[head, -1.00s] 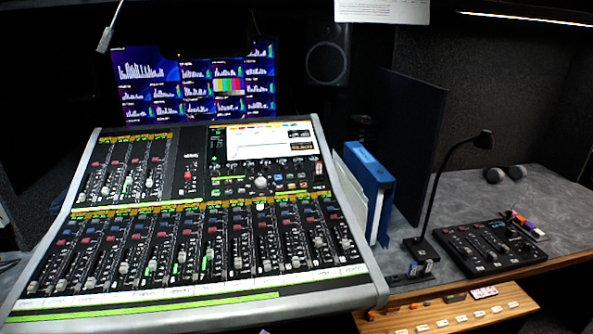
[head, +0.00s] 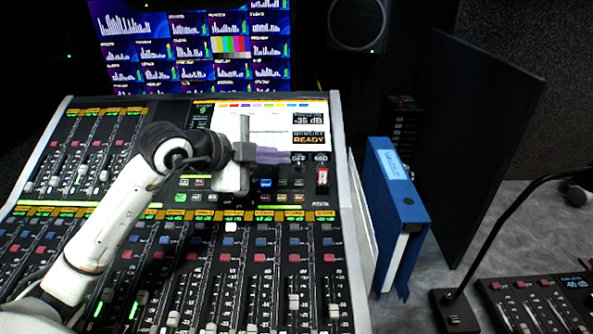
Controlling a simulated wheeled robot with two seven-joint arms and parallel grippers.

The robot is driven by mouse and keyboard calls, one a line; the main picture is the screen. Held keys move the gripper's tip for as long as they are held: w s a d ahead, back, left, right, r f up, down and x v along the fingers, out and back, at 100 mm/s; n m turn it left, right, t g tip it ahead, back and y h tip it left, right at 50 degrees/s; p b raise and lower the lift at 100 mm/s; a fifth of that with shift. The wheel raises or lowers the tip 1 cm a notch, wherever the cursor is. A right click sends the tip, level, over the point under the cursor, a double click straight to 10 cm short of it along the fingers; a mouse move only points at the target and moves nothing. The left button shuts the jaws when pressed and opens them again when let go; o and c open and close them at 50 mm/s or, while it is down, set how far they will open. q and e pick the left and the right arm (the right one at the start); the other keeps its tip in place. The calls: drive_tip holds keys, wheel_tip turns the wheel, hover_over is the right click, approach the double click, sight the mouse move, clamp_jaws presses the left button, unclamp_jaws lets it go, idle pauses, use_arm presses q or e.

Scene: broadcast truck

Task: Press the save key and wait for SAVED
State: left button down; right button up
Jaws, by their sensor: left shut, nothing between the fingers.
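The mixing console (head: 347,230) fills the lower left of the head view. Its screen (head: 262,118) is lit, with a "-35 dB" box and a box whose lower line reads "READY". Below the screen is a group of small lit keys, among them a blue key (head: 265,183); I cannot tell which is the save key. My left gripper (head: 286,157) is over the panel just below the screen, its fingers shut and pointing right. It hides part of the panel, and I cannot tell whether it touches a key. My right gripper is out of view.
A red-topped switch (head: 322,178) stands at the panel's right edge. A blue binder (head: 401,200) stands upright right of the console. A lamp stem (head: 497,225) and small control box (head: 535,305) are farther right. Monitors (head: 190,50) stand behind.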

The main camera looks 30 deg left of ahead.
sight(282, 182)
use_arm(q)
drive_tip(key=shift+w+a+r+y, duration=0.15)
drive_tip(key=shift+a+r+y, duration=0.15)
drive_tip(key=shift+a, duration=0.25)
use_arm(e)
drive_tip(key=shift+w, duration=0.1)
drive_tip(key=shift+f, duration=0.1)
